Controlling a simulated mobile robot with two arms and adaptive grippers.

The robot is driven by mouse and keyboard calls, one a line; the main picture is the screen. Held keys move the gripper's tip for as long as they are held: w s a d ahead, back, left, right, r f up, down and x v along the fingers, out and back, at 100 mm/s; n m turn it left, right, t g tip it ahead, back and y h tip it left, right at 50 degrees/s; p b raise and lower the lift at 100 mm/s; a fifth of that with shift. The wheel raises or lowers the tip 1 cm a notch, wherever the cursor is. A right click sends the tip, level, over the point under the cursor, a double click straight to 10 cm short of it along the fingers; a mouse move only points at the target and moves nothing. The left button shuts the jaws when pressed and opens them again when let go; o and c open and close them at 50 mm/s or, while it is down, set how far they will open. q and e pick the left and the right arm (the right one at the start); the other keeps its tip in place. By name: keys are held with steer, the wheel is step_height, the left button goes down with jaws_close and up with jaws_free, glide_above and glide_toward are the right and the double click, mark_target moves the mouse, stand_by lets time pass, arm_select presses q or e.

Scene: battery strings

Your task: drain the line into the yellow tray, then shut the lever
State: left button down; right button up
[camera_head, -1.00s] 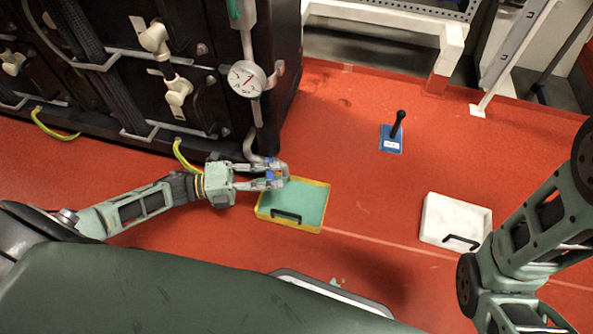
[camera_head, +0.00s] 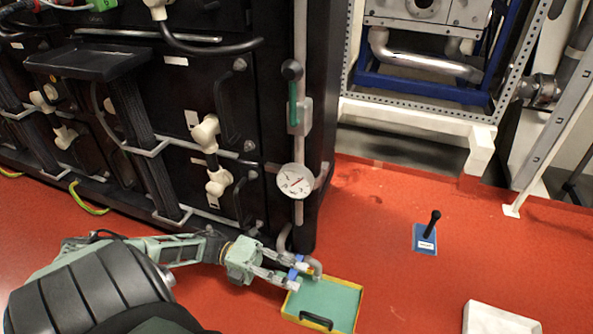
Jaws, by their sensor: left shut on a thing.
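The yellow tray (camera_head: 357,289) lies on the red floor at the bottom middle. Its inside is green and a black handle shows at its near side; I cannot tell whether it holds liquid. A grey line (camera_head: 299,215) runs down the cabinet's edge, through a round gauge (camera_head: 295,181), to a bent lower end (camera_head: 283,238) by the tray's far left corner. My right gripper is out of view.
The black cabinet (camera_head: 265,100) fills the left and back. A blue plate with a black upright handle (camera_head: 425,238) and a white tray (camera_head: 497,320) are on the floor to the right. A white metal frame (camera_head: 415,113) stands behind. Floor between them is clear.

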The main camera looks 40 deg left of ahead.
arm_select(q)
steer(key=shift+a, duration=0.1)
steer(key=c, duration=1.8)
jaws_free()
steer(key=shift+c, duration=0.2)
